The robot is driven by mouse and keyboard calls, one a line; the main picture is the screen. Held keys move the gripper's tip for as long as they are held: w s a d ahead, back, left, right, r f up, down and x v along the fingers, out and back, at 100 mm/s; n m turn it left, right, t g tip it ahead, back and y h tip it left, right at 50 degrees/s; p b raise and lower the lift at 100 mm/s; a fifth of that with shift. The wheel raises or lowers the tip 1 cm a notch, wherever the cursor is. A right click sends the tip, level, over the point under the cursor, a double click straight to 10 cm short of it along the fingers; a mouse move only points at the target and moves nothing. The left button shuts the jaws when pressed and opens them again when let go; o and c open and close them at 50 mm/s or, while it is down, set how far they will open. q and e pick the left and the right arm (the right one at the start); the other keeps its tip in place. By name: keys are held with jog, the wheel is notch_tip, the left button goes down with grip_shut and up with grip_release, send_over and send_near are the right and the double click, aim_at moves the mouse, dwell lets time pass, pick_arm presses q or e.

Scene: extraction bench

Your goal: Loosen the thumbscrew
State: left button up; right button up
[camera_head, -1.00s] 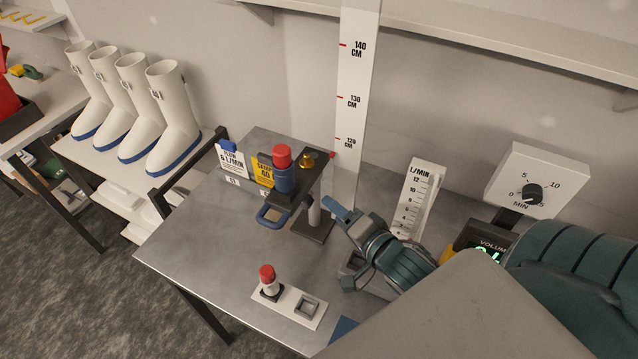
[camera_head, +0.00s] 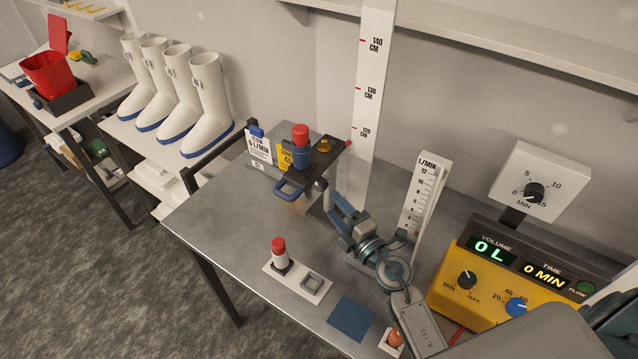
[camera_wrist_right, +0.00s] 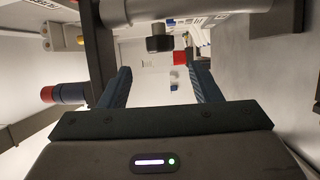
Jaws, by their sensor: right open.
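The sampling stand has a dark top bracket (camera_head: 322,160) on a grey post, with a red-capped blue cylinder (camera_head: 302,156) and a brass part (camera_head: 324,145) on it. A black knob, apparently the thumbscrew (camera_wrist_right: 158,43), sticks out from the grey post (camera_wrist_right: 185,10) in the right wrist view. I cannot make it out in the head view. My right gripper (camera_head: 335,204) is open beside the post, to its right. In the wrist view the open right gripper (camera_wrist_right: 160,75) has the knob ahead, roughly centred between its fingers and apart from both. My left gripper is not in view.
A tall height scale (camera_head: 370,90) stands behind the stand, and a flow scale (camera_head: 424,195) stands right of my wrist. A yellow pump unit (camera_head: 465,284) is at the right. A white holder (camera_head: 310,288) with a red-capped bottle (camera_head: 279,252) sits in front.

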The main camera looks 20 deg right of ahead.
aim_at(320, 189)
jog(key=p+x, duration=0.1)
jog(key=x, duration=0.9)
jog(key=shift+w, duration=0.4)
jog(key=shift+a, duration=0.15)
jog(key=shift+p, duration=0.3)
jog(key=c, duration=1)
